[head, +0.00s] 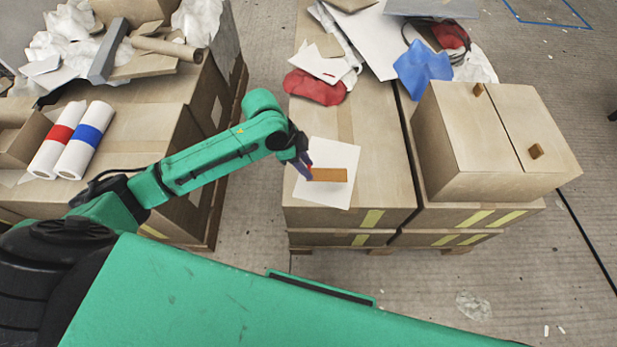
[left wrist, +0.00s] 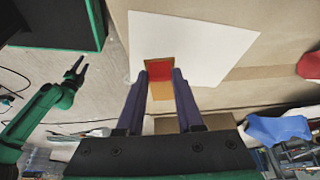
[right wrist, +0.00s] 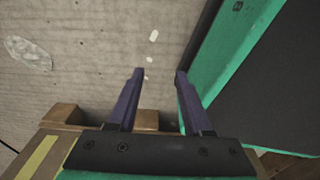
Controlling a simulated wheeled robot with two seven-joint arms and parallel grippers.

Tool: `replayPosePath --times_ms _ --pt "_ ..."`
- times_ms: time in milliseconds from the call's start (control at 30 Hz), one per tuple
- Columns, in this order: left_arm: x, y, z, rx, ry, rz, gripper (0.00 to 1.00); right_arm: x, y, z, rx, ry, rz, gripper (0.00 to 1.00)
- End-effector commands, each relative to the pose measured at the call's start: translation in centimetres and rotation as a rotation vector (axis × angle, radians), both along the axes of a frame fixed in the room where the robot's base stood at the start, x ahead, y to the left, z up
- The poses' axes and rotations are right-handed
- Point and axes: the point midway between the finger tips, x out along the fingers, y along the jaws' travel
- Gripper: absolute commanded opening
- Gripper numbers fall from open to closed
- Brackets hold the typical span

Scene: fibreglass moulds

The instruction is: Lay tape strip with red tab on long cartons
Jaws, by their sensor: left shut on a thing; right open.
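My left gripper (head: 305,162) is shut on an orange-brown tape strip (head: 332,175) by its red tab end. The strip points right, over a white sheet (head: 325,150) on the front of the long carton (head: 262,0). In the left wrist view the strip (left wrist: 160,88) sits between the two fingertips, with the white sheet (left wrist: 195,45) behind it. I cannot tell whether the strip touches the sheet. My right gripper (right wrist: 157,75) is open and empty above the floor, with a carton edge at the lower left of its view. It is out of the head view.
A boxy carton (head: 470,140) stands on the right-hand carton. A red cloth (head: 315,87), blue cloth (head: 422,68) and papers lie at the back. Rolls with red (head: 58,135) and blue (head: 86,135) bands lie on the left stack. Floor shows between the stacks.

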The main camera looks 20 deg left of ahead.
Motion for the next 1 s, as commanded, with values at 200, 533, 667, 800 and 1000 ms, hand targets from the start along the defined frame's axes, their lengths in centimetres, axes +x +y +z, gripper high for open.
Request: replayPosePath --times_ms 200,533,667,800,1000 --pt "0.0 0.0 -3.6 0.001 0.001 0.002 0.00 -0.1 0.2 -0.9 0.002 0.003 0.000 0.50" --pt "0.0 0.0 -6.1 0.000 -0.002 0.001 0.00 1.4 0.7 -0.8 0.006 0.000 -0.009 0.50" --pt "0.0 0.0 -6.2 0.000 -0.002 0.001 0.51 1.5 0.6 -0.8 0.005 0.000 -0.010 0.50" --pt "0.0 0.0 -6.2 0.000 -0.002 0.001 0.66 1.5 0.6 -0.8 0.005 -0.001 -0.010 0.50" --pt "0.0 0.0 -6.1 0.000 -0.002 0.001 0.66 1.5 0.6 -0.8 0.005 -0.001 -0.010 0.50"
